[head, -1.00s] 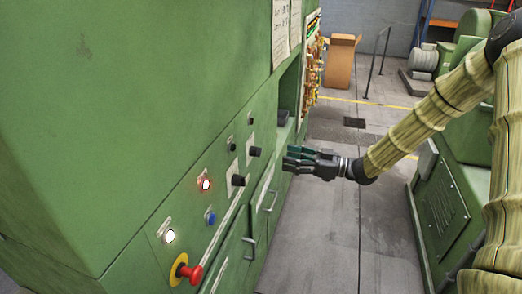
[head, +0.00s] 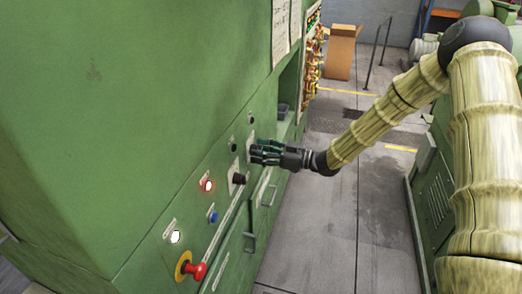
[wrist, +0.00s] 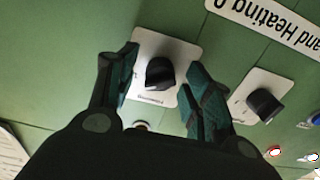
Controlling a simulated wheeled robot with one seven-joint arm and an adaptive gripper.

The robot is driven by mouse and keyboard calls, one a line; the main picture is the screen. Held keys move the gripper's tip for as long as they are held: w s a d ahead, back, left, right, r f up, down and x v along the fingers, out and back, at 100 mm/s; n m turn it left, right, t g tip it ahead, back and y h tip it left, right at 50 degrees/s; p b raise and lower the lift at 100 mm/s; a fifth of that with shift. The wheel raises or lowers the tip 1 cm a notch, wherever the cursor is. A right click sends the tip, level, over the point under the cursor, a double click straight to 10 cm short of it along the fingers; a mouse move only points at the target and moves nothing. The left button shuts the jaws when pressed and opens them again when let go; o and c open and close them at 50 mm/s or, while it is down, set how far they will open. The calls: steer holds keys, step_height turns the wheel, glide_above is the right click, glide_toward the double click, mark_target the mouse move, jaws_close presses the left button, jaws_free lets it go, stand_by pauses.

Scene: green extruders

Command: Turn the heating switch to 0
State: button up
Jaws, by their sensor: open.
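A black rotary knob (wrist: 160,73) on a white plate (wrist: 178,50) sits between my open fingers in the wrist view. The small lettering on its plate is unreadable, so I cannot tell if it is the heating switch. A second black knob (wrist: 263,105) on its own plate is right of my fingers. It also shows in the head view (head: 239,178). My gripper (head: 258,152) is open at the green panel and hides the first knob in the head view. Contact with the knob cannot be made out.
An upside-down sign (wrist: 275,22) reads "and Heating". The green cabinet (head: 130,110) also carries a lit red lamp (head: 207,185), a blue button (head: 212,217), a white lamp (head: 175,237) and a red emergency stop (head: 196,271). Door handles lie below; the aisle floor (head: 320,225) is clear.

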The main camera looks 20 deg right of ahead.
steer(key=c, duration=1.1)
steer(key=shift+o, duration=0.2)
